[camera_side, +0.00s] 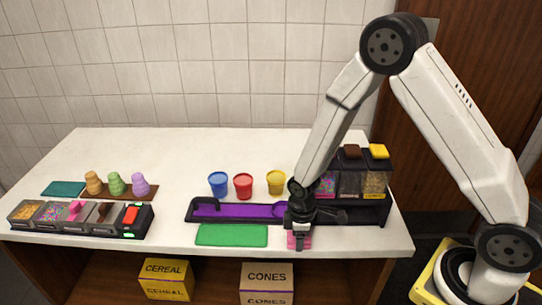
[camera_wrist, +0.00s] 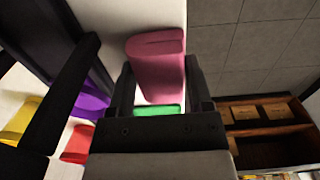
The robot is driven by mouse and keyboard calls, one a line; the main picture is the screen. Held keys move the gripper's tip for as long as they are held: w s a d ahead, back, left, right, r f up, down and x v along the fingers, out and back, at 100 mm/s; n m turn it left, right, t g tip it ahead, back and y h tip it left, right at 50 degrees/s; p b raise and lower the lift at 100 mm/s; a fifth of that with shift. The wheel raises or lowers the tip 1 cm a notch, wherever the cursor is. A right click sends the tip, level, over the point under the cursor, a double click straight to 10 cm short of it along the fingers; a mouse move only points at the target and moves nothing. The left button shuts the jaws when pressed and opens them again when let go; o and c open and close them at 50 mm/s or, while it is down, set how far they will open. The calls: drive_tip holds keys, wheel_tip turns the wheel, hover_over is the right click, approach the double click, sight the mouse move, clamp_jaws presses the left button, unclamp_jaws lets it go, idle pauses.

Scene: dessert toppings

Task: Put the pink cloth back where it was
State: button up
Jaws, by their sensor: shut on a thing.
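The pink cloth (camera_side: 299,242) is a small folded block near the front edge of the white counter, just right of the green cloth (camera_side: 232,235). My gripper (camera_side: 299,232) points down over it and is shut on it. In the wrist view the pink cloth (camera_wrist: 157,50) sits between the two dark fingers of my gripper (camera_wrist: 159,78), with part sticking out past them. The green cloth (camera_wrist: 157,110) shows behind it there. I cannot tell whether the pink cloth touches the counter.
Blue (camera_side: 218,183), red (camera_side: 243,186) and yellow (camera_side: 276,182) cups stand behind that. A topping dispenser rack (camera_side: 372,213) stands close on the right. A teal cloth (camera_side: 63,188) and topping bins (camera_side: 80,218) are at left.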

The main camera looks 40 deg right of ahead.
drive_tip(key=o, duration=1.2)
drive_tip(key=shift+r, duration=0.1)
drive_tip(key=shift+r, duration=6.05)
drive_tip(key=shift+s+d+r+m+t, duration=0.45)
drive_tip(key=shift+s+d+r+m, duration=0.15)
drive_tip(key=shift+s+m, duration=0.8)
drive_tip(key=shift+s+d+r+m+t, duration=0.45)
drive_tip(key=shift+s+d+m, duration=0.25)
drive_tip(key=shift+s+m, duration=0.75)
drive_tip(key=shift+s+d+r+m+t, duration=0.4)
drive_tip(key=shift+s+d+r+m, duration=0.25)
drive_tip(key=shift+s+m, duration=0.75)
